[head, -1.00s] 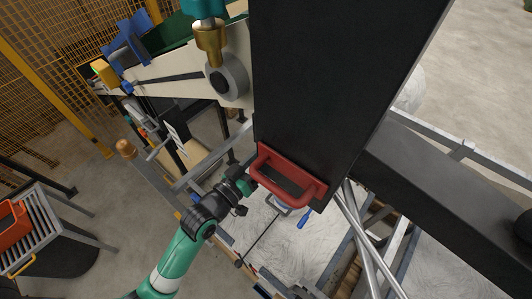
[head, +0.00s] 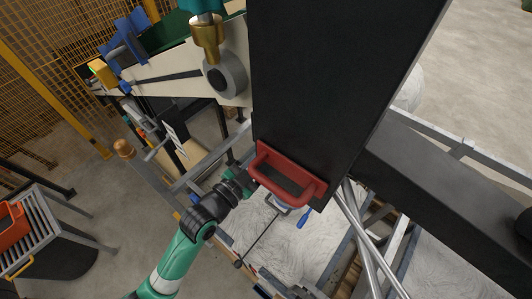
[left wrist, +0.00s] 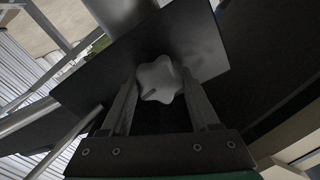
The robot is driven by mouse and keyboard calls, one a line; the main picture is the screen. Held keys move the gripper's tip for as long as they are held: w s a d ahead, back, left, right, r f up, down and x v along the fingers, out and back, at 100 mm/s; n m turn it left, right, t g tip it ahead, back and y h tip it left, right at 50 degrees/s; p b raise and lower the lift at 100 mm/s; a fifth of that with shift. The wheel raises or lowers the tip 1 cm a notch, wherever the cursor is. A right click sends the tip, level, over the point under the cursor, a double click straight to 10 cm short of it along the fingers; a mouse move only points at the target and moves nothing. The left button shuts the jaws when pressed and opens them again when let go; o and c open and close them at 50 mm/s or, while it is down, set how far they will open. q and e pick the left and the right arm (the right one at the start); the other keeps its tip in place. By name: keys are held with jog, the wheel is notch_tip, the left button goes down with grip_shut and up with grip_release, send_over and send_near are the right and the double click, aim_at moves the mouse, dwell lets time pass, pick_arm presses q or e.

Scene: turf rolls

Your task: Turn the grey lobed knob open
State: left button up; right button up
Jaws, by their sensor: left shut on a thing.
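The grey lobed knob (left wrist: 157,77) shows in the middle of the left wrist view, in front of a dark flat plate (left wrist: 205,45). My left gripper (left wrist: 160,92) is shut on the knob, one finger on each side of it. In the head view my left gripper (head: 252,178) reaches in beside the red handle (head: 290,180) at the foot of a large black panel. The knob cannot be made out in the head view. My right gripper is not in view.
The large black panel (head: 335,80) hides much of the space beyond my left gripper. Grey metal rails (head: 440,140) frame the pale area below. A slatted stand (head: 45,225) with an orange object is at the left. Open floor lies between it and my arm.

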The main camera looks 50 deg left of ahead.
pick_arm(q)
jog(key=shift+m, duration=1)
jog(key=o, duration=1.1)
jog(key=s+d+b, duration=0.1)
jog(key=s+b, duration=0.1)
jog(key=s, duration=0.9)
jog(key=shift+s+d, duration=0.25)
jog(key=shift+d, duration=0.15)
